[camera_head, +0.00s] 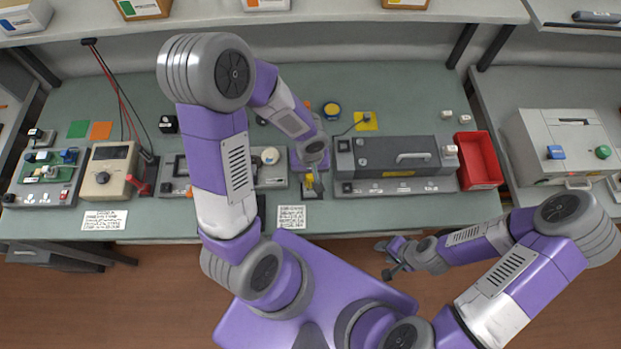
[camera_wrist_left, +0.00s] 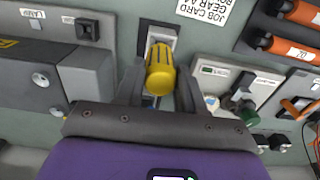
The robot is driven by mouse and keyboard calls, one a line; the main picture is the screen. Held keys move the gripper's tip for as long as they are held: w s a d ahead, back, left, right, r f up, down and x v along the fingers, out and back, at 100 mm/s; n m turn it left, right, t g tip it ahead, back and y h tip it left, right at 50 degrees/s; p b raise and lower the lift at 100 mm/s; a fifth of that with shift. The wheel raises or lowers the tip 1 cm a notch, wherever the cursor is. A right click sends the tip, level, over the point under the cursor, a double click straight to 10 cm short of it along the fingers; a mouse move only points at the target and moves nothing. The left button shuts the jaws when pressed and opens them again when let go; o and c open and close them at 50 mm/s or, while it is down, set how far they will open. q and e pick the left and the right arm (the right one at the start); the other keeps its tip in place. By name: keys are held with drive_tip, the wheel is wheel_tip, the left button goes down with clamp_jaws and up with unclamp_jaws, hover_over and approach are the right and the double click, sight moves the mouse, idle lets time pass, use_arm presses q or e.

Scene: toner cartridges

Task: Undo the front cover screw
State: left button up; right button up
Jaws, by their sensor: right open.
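A screwdriver with a yellow handle (camera_wrist_left: 159,72) shows in the left wrist view, in front of a small dark mount with a light plate (camera_wrist_left: 158,35). The yellow handle (camera_head: 310,181) also shows in the head view. My left gripper (camera_wrist_left: 158,88) has one finger on each side of the handle; whether they press on it is unclear. My right gripper (camera_head: 386,260) is open and empty, low in front of the bench. A dark grey unit (camera_head: 375,160) with a front handle stands right of the screwdriver. I cannot make out the cover screw for certain.
A red bin (camera_head: 478,160) stands right of the grey unit. A beige meter (camera_head: 106,172) and a green circuit board (camera_head: 48,168) sit at the left. A printed card (camera_head: 291,217) lies at the bench's front edge. The bench's back strip is mostly clear.

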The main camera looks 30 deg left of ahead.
use_arm(q)
clamp_jaws()
drive_tip(key=shift+r+p, duration=0.75)
drive_tip(key=shift+r, duration=0.35)
idle(0.7)
drive_tip(key=shift+r+p, duration=1.75)
drive_tip(key=shift+r, duration=0.7)
drive_tip(key=shift+f, duration=0.1)
